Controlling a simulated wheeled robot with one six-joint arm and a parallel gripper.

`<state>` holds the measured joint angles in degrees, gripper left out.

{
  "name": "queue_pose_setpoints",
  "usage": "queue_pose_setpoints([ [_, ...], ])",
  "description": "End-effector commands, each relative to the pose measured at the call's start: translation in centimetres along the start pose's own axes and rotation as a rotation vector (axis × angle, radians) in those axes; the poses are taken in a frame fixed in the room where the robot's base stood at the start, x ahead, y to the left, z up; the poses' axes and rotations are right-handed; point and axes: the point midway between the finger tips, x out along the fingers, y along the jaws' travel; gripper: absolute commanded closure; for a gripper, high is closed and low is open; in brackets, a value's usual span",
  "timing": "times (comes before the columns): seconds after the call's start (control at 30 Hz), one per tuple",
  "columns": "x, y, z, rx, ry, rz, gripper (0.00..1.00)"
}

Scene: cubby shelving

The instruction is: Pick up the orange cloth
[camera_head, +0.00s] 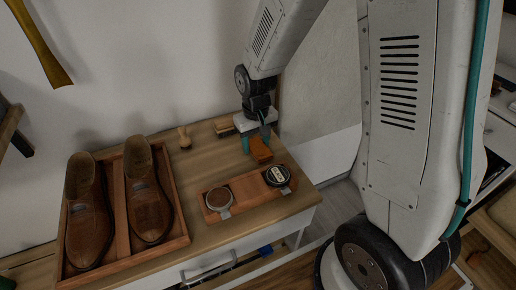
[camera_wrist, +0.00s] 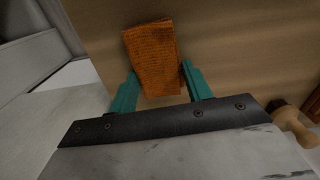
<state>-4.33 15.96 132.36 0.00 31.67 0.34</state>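The orange cloth (camera_head: 261,150) lies folded on the wooden top of the cabinet, near its back right part. It also shows in the wrist view (camera_wrist: 153,58) as a textured orange rectangle, slightly tilted. My gripper (camera_head: 257,144) is over the cloth, pointing down at it. In the wrist view its two teal fingers (camera_wrist: 159,82) are apart, one on each side of the cloth's near end. A small gap shows between the cloth and the right finger; the left finger is very close to the cloth's edge. I cannot tell the exact height of the fingertips.
A tray (camera_head: 182,241) with two brown shoes stands at the left. A small wooden tray (camera_head: 244,190) with two round tins lies in front of the cloth. The wall is close behind.

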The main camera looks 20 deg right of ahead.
Motion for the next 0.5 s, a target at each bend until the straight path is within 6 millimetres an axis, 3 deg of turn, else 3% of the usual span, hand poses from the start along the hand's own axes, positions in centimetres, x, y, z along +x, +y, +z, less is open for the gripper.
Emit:
queue_pose_setpoints([
  [0.27,-0.2,0.0,0.0,0.000,0.001,0.000,0.71],
  [0.5,-3.8,0.0,-0.1,0.000,0.006,0.000,0.71],
])
